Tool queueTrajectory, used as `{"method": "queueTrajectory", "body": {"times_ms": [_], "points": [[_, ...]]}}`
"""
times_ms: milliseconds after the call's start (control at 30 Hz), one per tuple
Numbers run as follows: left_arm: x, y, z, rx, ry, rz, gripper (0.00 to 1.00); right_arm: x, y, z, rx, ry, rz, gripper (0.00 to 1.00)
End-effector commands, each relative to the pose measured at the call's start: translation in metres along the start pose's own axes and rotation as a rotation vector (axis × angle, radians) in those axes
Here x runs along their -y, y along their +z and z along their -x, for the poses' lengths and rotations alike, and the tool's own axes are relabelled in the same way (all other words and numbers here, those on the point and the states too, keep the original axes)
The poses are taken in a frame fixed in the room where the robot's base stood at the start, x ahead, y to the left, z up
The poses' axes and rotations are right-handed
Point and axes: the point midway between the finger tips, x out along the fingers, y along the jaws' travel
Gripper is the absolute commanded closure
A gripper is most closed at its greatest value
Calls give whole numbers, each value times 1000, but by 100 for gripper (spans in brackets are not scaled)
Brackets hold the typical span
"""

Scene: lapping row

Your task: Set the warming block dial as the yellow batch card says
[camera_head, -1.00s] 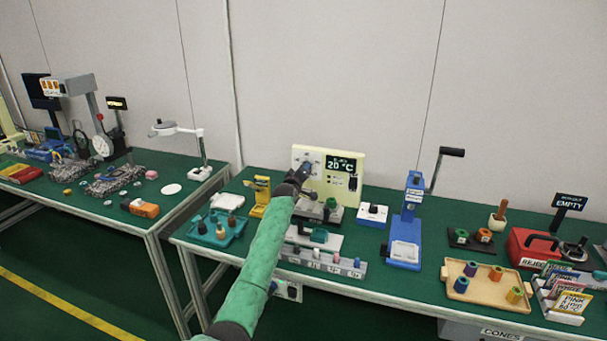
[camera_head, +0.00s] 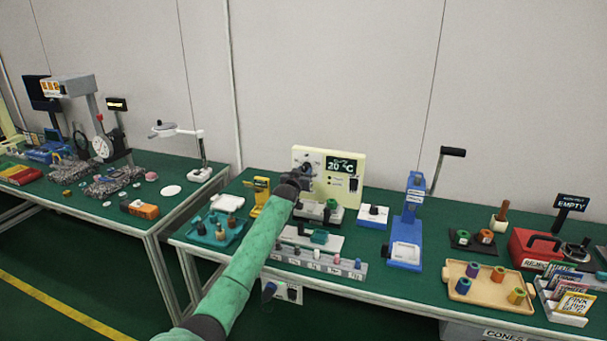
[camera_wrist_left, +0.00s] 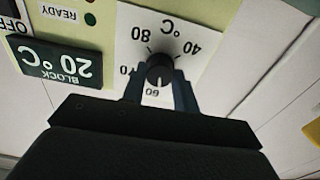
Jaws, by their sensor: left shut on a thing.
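The warming block (camera_head: 326,187) has a cream upright panel at the back of the right bench. Its display (camera_head: 341,166) reads 20 °C and also shows, upside down, in the left wrist view (camera_wrist_left: 57,62). The black dial (camera_wrist_left: 160,71) sits on a white scale plate, with its white line at the 60 mark. My left gripper (camera_wrist_left: 160,80) is shut on the dial, one finger on each side. In the head view my left gripper (camera_head: 294,178) covers part of the panel. A yellow card (camera_head: 573,303) stands in the rack at far right; its small writing is unreadable. My right gripper is not in view.
A blue hand press (camera_head: 408,225) with a crank stands right of the block. A teal tray (camera_head: 215,237) lies to its left, and a numbered grey rack (camera_head: 318,262) in front. A wooden tray (camera_head: 485,291) with coloured spools lies farther right.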

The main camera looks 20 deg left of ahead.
Motion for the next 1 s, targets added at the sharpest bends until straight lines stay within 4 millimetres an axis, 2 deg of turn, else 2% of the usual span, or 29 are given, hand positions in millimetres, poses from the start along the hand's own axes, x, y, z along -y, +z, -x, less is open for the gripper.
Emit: {"method": "queueTrajectory", "body": {"times_ms": [33,400,967,1000], "points": [[0,4,0,5,0,-31,93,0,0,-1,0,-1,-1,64],[0,4,0,5,1,-200,93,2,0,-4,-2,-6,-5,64],[0,4,1,5,1,-230,93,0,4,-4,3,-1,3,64],[0,4,1,5,1,-230,69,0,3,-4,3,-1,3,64]]}}
